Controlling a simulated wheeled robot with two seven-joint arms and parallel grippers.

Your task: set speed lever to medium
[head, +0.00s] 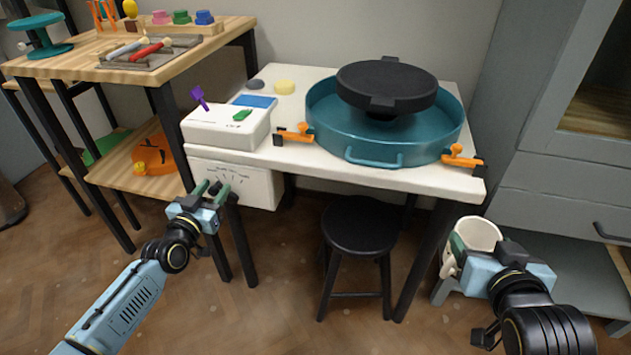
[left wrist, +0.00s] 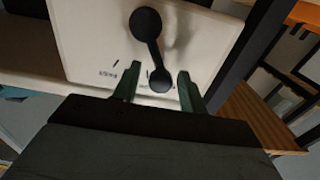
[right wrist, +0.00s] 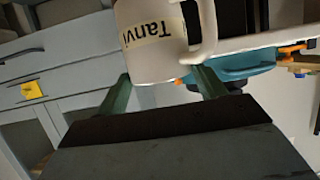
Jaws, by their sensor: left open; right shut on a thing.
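The speed lever (left wrist: 153,50) is a black bar with a round hub at one end and a round knob at the other. It is on the front of a white control box (head: 262,186) under the table's left end. My left gripper (head: 211,190) is open in front of the box. In the left wrist view its fingers (left wrist: 157,82) stand on either side of the knob, with gaps showing. Scale marks and small print are partly hidden and unreadable. My right gripper (right wrist: 165,85) is shut on a white mug (head: 477,235) with a "Tanvi" label (right wrist: 153,32).
The white wheel table (head: 290,155) carries a teal basin (head: 345,140) with a black wheel head (head: 388,82). A black stool (head: 360,228) stands below. A wooden bench (head: 185,50) is at left, a grey cabinet (head: 560,170) at right.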

